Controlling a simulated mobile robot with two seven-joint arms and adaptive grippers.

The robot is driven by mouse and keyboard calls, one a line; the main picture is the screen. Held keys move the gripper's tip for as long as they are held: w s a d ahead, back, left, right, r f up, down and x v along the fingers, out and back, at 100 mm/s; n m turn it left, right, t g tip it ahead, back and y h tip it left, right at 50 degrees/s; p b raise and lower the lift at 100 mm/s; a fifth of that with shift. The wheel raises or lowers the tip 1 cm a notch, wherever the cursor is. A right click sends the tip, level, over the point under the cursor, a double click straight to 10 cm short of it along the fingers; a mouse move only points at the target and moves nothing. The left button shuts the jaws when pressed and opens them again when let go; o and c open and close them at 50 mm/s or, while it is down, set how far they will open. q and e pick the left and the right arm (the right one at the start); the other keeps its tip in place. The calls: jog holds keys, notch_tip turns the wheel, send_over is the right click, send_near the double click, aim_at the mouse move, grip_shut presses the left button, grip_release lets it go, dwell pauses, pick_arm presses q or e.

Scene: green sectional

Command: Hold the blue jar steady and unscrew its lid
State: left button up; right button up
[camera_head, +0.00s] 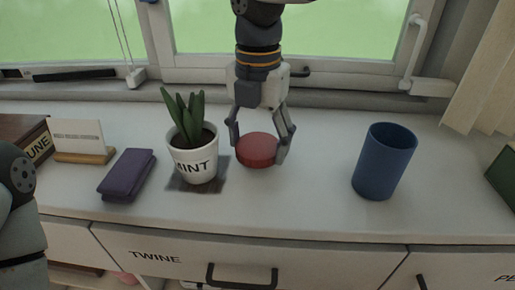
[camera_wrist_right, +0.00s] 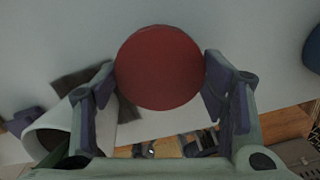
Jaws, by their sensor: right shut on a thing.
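The blue jar (camera_head: 384,162) stands upright on the counter at the right of the head view, with its top open and no lid on it. A round red lid (camera_head: 257,150) is between the fingers of my right gripper (camera_head: 260,146), left of the jar and apart from it. The gripper points down and is shut on the lid's sides. The lid is at or just above the counter; I cannot tell if it touches. The wrist view shows the red lid (camera_wrist_right: 160,67) face-on between both fingers. My left gripper is out of view.
A white pot (camera_head: 194,160) with a plant stands close left of the right gripper. A purple case (camera_head: 127,175) and a card on a wooden stand (camera_head: 82,142) lie further left. The counter (camera_head: 310,190) is clear between lid and jar. A window is behind.

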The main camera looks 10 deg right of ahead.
jog(key=shift+s+f, duration=0.1)
jog(key=shift+f, duration=1.1)
jog(key=o, duration=1.3)
jog(key=shift+c, duration=0.2)
